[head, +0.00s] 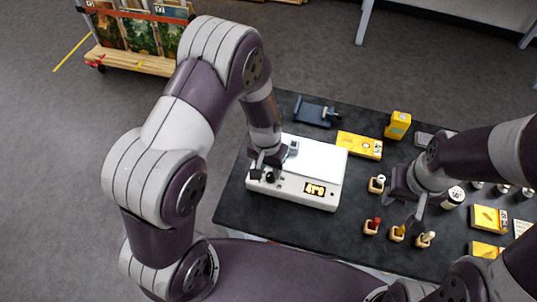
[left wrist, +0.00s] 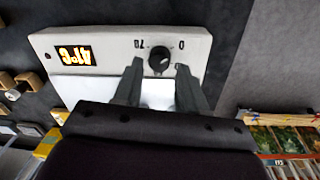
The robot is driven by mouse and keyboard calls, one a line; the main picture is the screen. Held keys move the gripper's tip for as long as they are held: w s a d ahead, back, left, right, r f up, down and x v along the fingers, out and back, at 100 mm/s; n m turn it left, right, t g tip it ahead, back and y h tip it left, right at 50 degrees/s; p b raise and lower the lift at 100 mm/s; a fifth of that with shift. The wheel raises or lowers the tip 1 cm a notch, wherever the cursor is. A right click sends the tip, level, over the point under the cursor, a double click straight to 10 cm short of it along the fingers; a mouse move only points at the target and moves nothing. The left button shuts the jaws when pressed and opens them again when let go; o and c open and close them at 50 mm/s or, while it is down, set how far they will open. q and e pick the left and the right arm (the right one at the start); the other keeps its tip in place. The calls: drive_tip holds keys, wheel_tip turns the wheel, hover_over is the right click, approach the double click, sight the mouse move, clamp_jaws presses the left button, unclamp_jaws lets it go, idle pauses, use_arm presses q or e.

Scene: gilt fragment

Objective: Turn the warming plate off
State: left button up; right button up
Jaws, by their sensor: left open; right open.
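The white warming plate (head: 318,158) sits on the dark table mat. Its front panel has a lit display (head: 315,189) reading about 41°C and a black round knob (head: 270,177) at the panel's left end. In the left wrist view the plate is upside down, with the knob (left wrist: 160,57) between a 0 mark and another number. My left gripper (head: 264,168) is open at the knob, its fingertips (left wrist: 159,70) on either side of it; I cannot tell whether they touch it. My right gripper (head: 413,210) is open and empty over the mat, right of the plate.
Small wooden holders (head: 372,227) with coloured tops stand near my right gripper. Yellow boxes (head: 359,145) and a blue-grey device (head: 315,112) lie behind the plate. A wooden cart with paintings (head: 140,60) stands on the floor at the back left.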

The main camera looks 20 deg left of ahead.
sight(267, 174)
use_arm(q)
wheel_tip(267, 174, up, 10)
drive_tip(key=b, duration=0.1)
drive_tip(key=shift+a, duration=0.3)
drive_tip(key=s+a+r+n+t+b, duration=0.1)
drive_tip(key=s+a+r+n, duration=0.1)
drive_tip(key=s+a, duration=0.4)
drive_tip(key=s, duration=0.2)
drive_tip(key=shift+s+r+t+y, duration=0.3)
drive_tip(key=shift+r+y, duration=0.1)
drive_tip(key=shift+s+a, duration=0.15)
